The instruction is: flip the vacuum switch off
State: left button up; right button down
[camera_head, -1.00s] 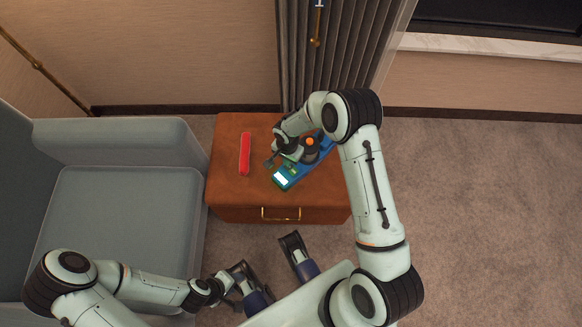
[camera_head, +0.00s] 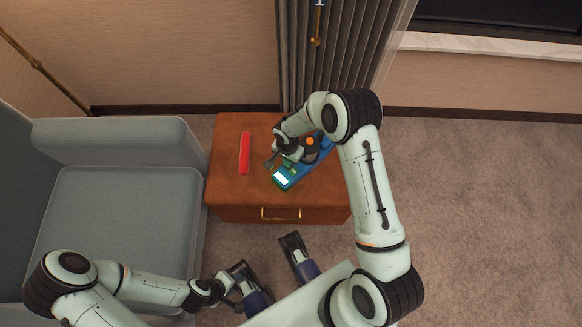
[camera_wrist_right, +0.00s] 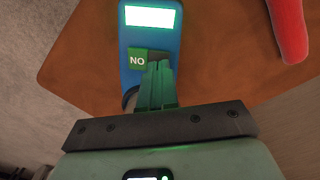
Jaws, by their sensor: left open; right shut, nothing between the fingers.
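The vacuum (camera_head: 292,177) is a blue device with a lit white screen, lying on the brown cabinet. Its green switch (camera_wrist_right: 136,60), with white letters reading "NO" in the right wrist view, sits just beside the screen. My right gripper (camera_wrist_right: 158,68) is shut and empty, its fingertips at the switch's right side and covering part of it. I cannot tell whether they touch it. In the head view my right gripper (camera_head: 271,163) is over the vacuum, beside its screen end. My left gripper (camera_head: 226,281) is open and empty, low in front of the cabinet.
A red bar-shaped object (camera_head: 245,153) lies on the cabinet (camera_head: 228,190), left of the vacuum. A grey armchair (camera_head: 120,225) stands at the left. A grey curtain (camera_head: 335,60) hangs behind the cabinet. The carpet at the right is clear.

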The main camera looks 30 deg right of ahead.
pick_arm(q)
jog(key=shift+f+b, duration=0.65)
jog(key=shift+f, duration=0.25)
pick_arm(e)
jog(key=shift+f, duration=0.95)
pick_arm(q)
jog(key=shift+a, duration=0.1)
pick_arm(e)
jog(key=shift+r, duration=0.15)
jog(key=shift+r+p, duration=2.2)
jog(key=shift+r, duration=1.35)
pick_arm(q)
notch_tip(320, 180, up, 5)
jog(key=shift+w+f, duration=0.1)
jog(key=shift+w, duration=0.05)
